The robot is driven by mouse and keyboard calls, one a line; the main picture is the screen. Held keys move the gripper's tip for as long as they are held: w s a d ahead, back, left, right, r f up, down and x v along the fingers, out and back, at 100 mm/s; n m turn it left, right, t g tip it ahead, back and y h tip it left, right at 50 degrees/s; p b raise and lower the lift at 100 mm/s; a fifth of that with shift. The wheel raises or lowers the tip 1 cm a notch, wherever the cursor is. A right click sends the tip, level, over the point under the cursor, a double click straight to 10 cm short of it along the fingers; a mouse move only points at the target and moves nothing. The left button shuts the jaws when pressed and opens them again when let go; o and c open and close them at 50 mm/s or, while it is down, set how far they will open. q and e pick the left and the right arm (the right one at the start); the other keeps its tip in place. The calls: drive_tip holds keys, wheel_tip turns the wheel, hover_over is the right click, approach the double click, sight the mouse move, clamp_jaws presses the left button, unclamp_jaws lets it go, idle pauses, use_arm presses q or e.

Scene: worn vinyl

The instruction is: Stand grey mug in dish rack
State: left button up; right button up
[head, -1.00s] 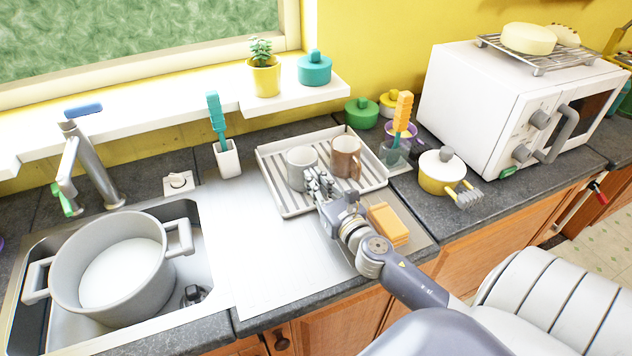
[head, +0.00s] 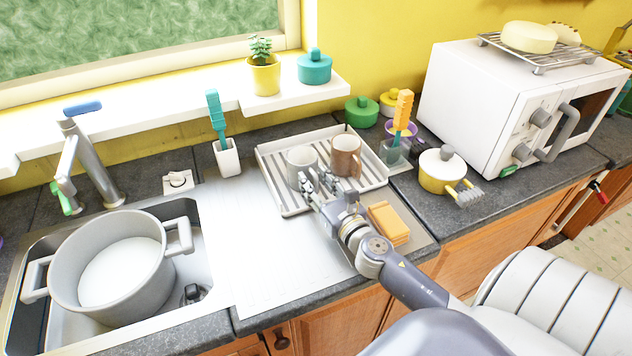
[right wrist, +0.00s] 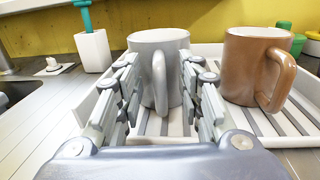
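The grey mug (head: 301,164) stands upright in the white dish rack (head: 283,209), at the left of a brown mug. In the right wrist view the grey mug (right wrist: 163,72) is straight ahead, its handle pointing towards me. My right gripper (head: 318,185) is at the near side of the mug. In the right wrist view its fingers (right wrist: 160,92) are spread, one on each side of the handle, with visible gaps. The mug's base rests among the rack slats. My left gripper is not in view.
The brown mug (head: 345,156) stands close by on the right in the rack. An orange sponge (head: 389,224) lies in front of the rack. A large pot (head: 107,268) sits in the sink at left. The steel drainboard (head: 240,235) left of the rack is clear.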

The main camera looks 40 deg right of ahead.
drive_tip(key=shift+s, duration=0.1)
idle(0.3)
drive_tip(key=shift+s+a+b, duration=0.15)
drive_tip(key=shift+s+b, duration=0.05)
drive_tip(key=shift+s, duration=0.75)
drive_tip(key=shift+s+a+b, duration=0.15)
drive_tip(key=shift+s+b, duration=0.05)
drive_tip(key=shift+s, duration=0.7)
drive_tip(key=shift+s+a+b, duration=0.15)
drive_tip(key=shift+s+b, duration=0.15)
drive_tip(key=shift+s, duration=0.7)
drive_tip(key=shift+s+a+b, duration=0.1)
drive_tip(key=shift+s+b, duration=0.15)
drive_tip(key=shift+s, duration=0.75)
drive_tip(key=shift+s, duration=0.1)
drive_tip(key=shift+s+a+f, duration=0.1)
drive_tip(key=shift+s+a, duration=0.05)
drive_tip(key=shift+s, duration=1.1)
drive_tip(key=shift+s+a+r, duration=0.1)
drive_tip(key=shift+s+r, duration=0.1)
drive_tip(key=shift+s, duration=0.35)
drive_tip(key=shift+s+f, duration=0.15)
drive_tip(key=shift+s, duration=0.65)
drive_tip(key=shift+s+a, duration=0.25)
drive_tip(key=shift+s, duration=0.8)
